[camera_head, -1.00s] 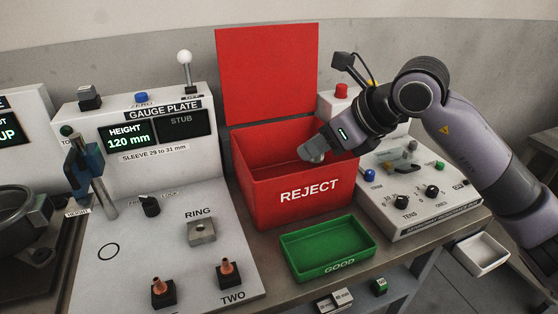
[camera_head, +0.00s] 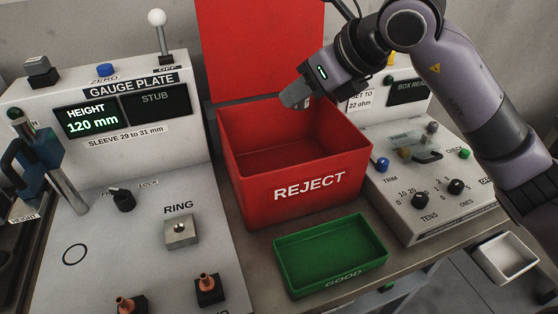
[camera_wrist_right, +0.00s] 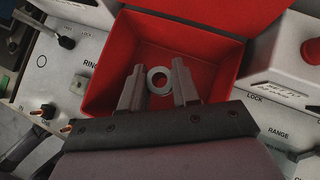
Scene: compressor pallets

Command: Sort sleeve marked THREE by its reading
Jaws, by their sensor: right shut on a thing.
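My right gripper (camera_head: 297,100) is above the back of the open red REJECT bin (camera_head: 305,190). In the right wrist view its two fingers (camera_wrist_right: 159,88) stand on either side of a pale grey ring-shaped end, which I take to be the sleeve (camera_wrist_right: 149,80), held between them over the bin's inside. No THREE mark can be read on it. The green GOOD tray (camera_head: 330,255) is empty, in front of the bin. The gauge plate (camera_head: 130,225) shows HEIGHT 120 mm, with a label reading SLEEVE 29 to 31 mm. My left gripper is not in view.
The bin's red lid (camera_head: 262,50) stands upright behind it. Two copper-coloured pieces (camera_head: 207,284) sit on dark blocks at the front of the gauge plate, near a RING block (camera_head: 181,232). A control box with knobs (camera_head: 430,185) stands right of the bin. A white tray (camera_head: 507,256) is lower right.

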